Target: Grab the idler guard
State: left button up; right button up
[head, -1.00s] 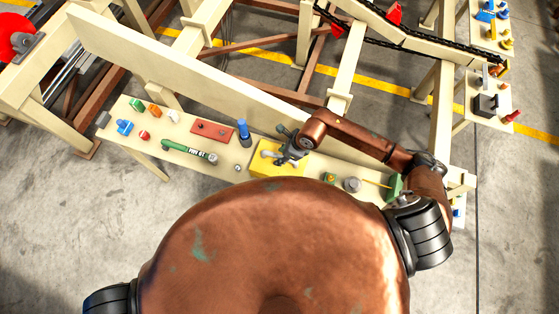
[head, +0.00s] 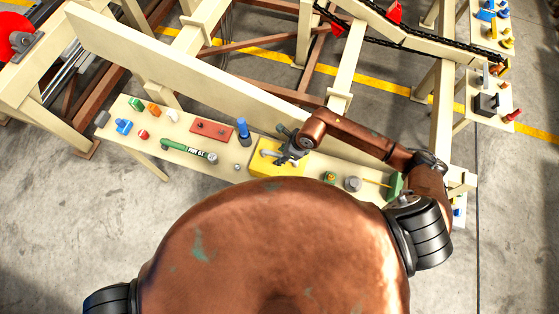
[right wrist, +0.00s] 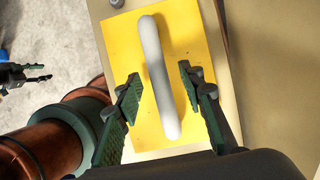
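The idler guard appears to be the flat yellow plate (head: 264,172) with a grey bar handle, lying on the long cream bench. In the right wrist view the yellow plate (right wrist: 190,30) fills the middle and its grey handle (right wrist: 158,75) runs lengthwise along it. My right gripper (right wrist: 160,92) is open, with one finger on each side of the handle and a visible gap to both. In the head view my right gripper (head: 283,153) is over the plate and hides part of it. My left gripper (right wrist: 40,73) shows small at the left edge of the right wrist view, its fingers apart and empty.
Left of the plate on the bench (head: 115,136) are a blue cylinder part (head: 243,131), a red plate (head: 211,130), a green tube (head: 187,150) and several small parts. A grey round part (head: 352,184) lies to the right. A tall cream board (head: 170,70) stands behind.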

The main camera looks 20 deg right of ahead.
jog(key=shift+c, duration=0.2)
grip_shut()
dwell(0.6)
